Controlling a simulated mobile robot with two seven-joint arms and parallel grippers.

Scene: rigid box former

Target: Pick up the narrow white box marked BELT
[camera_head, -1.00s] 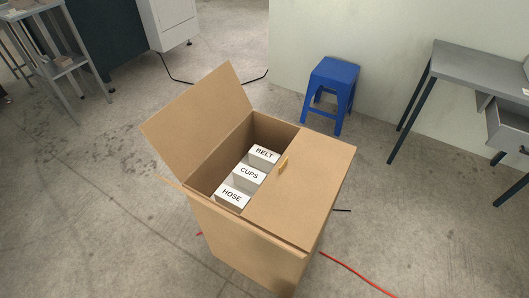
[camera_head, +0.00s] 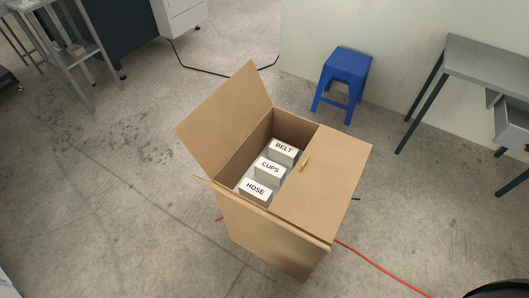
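The narrow white box marked BELT (camera_head: 284,151) stands inside the open left half of a tall cardboard box (camera_head: 275,240), at the far end of a row. The white CUPS box (camera_head: 270,168) and the white HOSE box (camera_head: 255,191) stand in the same row, nearer to me. The cardboard box's left flap (camera_head: 228,122) stands up and leans outward. Its right flap (camera_head: 322,185) lies closed, with a small yellow tab (camera_head: 305,162) at its inner edge. Neither of my grippers shows in the view.
A blue stool (camera_head: 343,82) stands behind the box by the pale wall. A grey desk (camera_head: 480,72) is at the right and a grey metal stand (camera_head: 75,48) at the upper left. A red cable (camera_head: 375,262) lies on the floor. The floor left of the box is clear.

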